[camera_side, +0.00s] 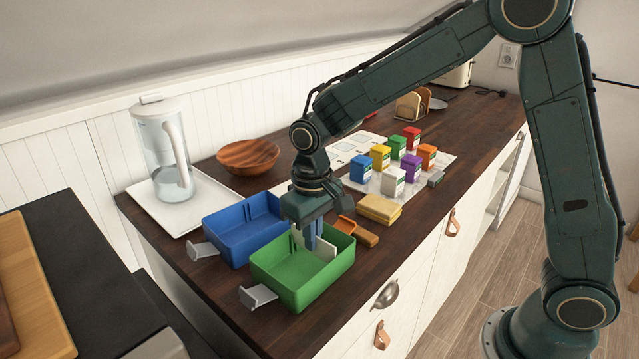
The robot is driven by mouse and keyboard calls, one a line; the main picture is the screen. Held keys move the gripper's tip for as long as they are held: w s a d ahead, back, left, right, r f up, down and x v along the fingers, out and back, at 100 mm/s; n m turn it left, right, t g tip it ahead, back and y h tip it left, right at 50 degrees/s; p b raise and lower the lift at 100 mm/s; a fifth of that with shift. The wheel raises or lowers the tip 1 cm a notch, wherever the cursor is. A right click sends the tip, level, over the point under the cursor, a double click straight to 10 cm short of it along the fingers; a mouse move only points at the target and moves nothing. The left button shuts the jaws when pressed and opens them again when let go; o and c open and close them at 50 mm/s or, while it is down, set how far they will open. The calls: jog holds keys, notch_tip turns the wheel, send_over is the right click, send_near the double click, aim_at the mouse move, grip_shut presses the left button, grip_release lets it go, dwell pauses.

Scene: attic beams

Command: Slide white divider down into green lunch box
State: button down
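The green lunch box (300,293) sits open near the front left of the dark wooden counter. My gripper (314,245) points down over its far right part. The white divider (326,250) is at my gripper's blue fingers, with its lower part between the walls of the green box. The fingers look closed on it, and they hide part of it. I cannot tell whether the divider touches the box floor or sits in a slot.
A blue box (225,245) stands close behind the green one. Grey clips (258,296) stick out at the left. An orange-handled brush (360,233) and yellow sponges (379,209) lie to the right. A glass pitcher (165,150), wooden bowl (248,157) and several coloured cartons (361,169) stand behind.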

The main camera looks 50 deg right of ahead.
jog(key=shift+f, duration=1.4)
jog(key=c, duration=1.6)
grip_release()
jog(key=shift+o, duration=0.2)
jog(key=shift+r, duration=0.1)
notch_tip(320, 180, up, 14)
jog(key=shift+f, duration=0.2)
